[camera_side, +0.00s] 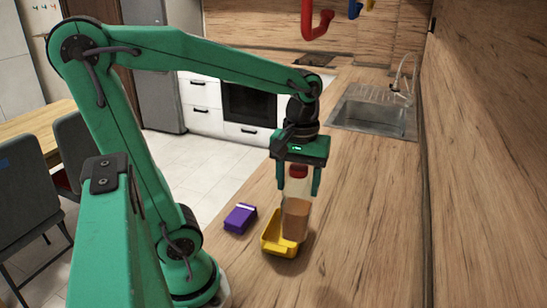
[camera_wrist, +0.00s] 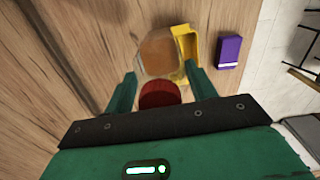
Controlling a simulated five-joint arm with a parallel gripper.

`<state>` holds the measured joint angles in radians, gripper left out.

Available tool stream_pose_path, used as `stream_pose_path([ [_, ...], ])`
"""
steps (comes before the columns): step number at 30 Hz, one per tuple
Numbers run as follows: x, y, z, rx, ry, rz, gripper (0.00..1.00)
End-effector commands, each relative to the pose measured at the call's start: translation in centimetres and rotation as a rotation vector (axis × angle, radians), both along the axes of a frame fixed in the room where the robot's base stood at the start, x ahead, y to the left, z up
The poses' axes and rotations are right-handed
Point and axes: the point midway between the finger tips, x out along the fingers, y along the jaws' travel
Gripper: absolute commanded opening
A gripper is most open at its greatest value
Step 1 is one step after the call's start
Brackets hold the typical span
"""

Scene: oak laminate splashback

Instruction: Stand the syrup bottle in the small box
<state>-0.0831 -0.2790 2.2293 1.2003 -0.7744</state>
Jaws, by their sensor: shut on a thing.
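The syrup bottle (camera_side: 296,218) has a brown lower body, a paler, clear-looking upper part and a red cap. It is close to upright below my gripper (camera_side: 298,186), which is shut on its upper part. In the wrist view the red cap (camera_wrist: 160,94) sits between the fingers of my gripper (camera_wrist: 163,88), with the brown bottle (camera_wrist: 158,52) beyond. The small yellow box (camera_side: 270,246) is open-topped on the counter. The bottle overlaps its right part in the side view and its left part in the wrist view (camera_wrist: 193,42). I cannot tell whether the bottle's base is inside or above it.
A purple box (camera_side: 240,218) with a white stripe lies on the wooden counter (camera_side: 350,210), left of the yellow box. A sink (camera_side: 372,118) is at the back. A wooden splashback runs along the right. The counter right of the bottle is clear.

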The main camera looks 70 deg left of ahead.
Motion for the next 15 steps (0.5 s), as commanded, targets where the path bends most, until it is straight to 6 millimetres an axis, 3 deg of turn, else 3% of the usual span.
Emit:
stream_pose_path([
  [15, 1.0, 6.5, -3.9, -0.002, 0.001, 0.005, 0.0],
])
